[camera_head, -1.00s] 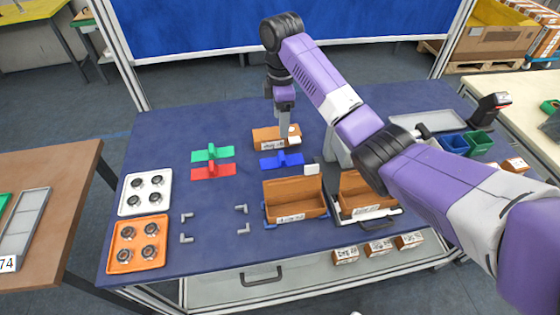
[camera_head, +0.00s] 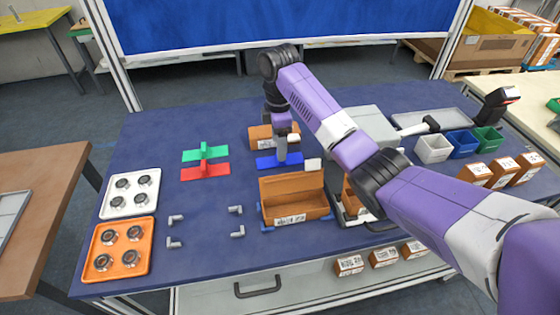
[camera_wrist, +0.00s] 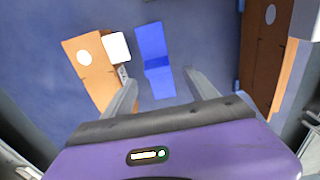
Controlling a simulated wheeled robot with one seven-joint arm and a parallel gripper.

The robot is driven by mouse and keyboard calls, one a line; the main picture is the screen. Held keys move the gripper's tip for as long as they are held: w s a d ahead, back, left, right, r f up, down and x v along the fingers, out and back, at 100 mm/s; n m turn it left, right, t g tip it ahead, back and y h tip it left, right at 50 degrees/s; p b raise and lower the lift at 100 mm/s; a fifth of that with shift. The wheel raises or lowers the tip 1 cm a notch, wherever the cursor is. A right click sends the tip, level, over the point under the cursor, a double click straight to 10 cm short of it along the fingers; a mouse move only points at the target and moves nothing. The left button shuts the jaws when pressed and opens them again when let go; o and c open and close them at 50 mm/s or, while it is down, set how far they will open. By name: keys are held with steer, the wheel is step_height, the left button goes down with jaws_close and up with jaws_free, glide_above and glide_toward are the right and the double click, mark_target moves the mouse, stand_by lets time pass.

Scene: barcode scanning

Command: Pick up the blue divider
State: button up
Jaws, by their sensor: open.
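The blue divider (camera_head: 266,161) lies on the blue table top in the middle, between an open brown box and a closed brown box. In the wrist view the blue divider (camera_wrist: 153,55) lies ahead of the fingers, with its near end between them. My gripper (camera_head: 281,158) is above the divider, and its fingers partly hide it in the head view. In the wrist view my gripper (camera_wrist: 162,82) is open, with one finger on each side of the divider and nothing held.
A closed brown box (camera_head: 262,137) with a white scanner-like block stands just behind the divider. An open brown box (camera_head: 294,198) stands in front. Green (camera_head: 205,153) and red (camera_head: 205,171) dividers lie to the left. Free table lies between them and the blue one.

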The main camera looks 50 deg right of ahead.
steer(key=shift+d+f+p, duration=0.15)
steer(key=shift+f+p, duration=0.1)
steer(key=shift+f, duration=1.05)
steer(key=shift+d+f+p, duration=0.15)
steer(key=shift+f+p, duration=0.1)
steer(key=shift+f, duration=1.05)
steer(key=c, duration=1.4)
steer(key=shift+r, duration=0.1)
step_height(320, 180, up, 20)
steer(key=p, duration=0.5)
